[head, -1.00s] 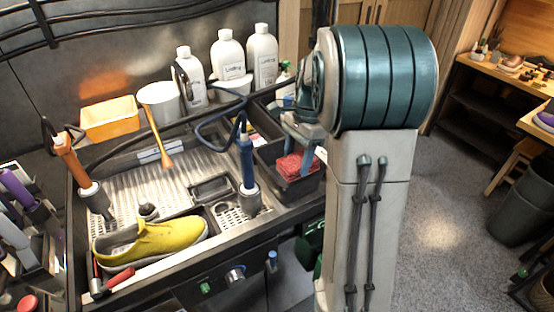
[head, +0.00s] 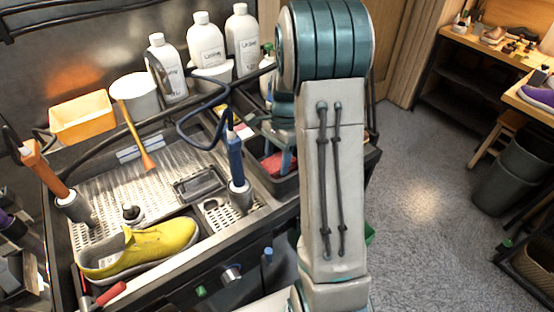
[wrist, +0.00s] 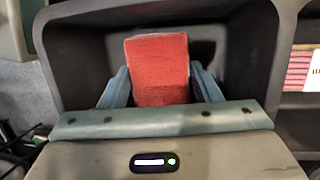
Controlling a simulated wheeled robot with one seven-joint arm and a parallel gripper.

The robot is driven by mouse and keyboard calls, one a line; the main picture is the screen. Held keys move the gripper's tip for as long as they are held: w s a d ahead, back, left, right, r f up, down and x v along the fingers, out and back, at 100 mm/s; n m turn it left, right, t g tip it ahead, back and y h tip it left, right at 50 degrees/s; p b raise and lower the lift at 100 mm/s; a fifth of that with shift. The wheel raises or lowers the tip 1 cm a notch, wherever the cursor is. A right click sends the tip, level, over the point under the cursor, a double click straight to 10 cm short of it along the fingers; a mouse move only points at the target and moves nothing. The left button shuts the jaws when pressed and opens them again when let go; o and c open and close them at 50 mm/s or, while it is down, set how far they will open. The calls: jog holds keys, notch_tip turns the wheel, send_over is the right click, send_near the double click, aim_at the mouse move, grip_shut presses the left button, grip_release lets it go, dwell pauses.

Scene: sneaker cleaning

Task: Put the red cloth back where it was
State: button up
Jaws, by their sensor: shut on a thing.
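The red cloth (head: 271,163) is inside a dark open bin (head: 286,187) at the right end of the cleaning station. My gripper (head: 279,155) reaches down into this bin, and my arm hides part of it. In the wrist view the red cloth (wrist: 158,52) stands up as a block between the two blue fingers of my gripper (wrist: 160,80), which are shut on its sides. The bin's dark walls (wrist: 75,50) surround the cloth and fingers. Whether the cloth touches the bin floor I cannot tell.
A yellow sneaker (head: 150,248) lies on the station. A blue-handled brush (head: 235,160) stands in a holder left of the bin. White bottles (head: 205,45) stand behind. A neighbouring compartment (wrist: 300,75) holds red-and-white striped items.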

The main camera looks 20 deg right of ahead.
jog(key=shift+f, duration=0.35)
jog(key=o, duration=1.3)
jog(key=v, duration=1.2)
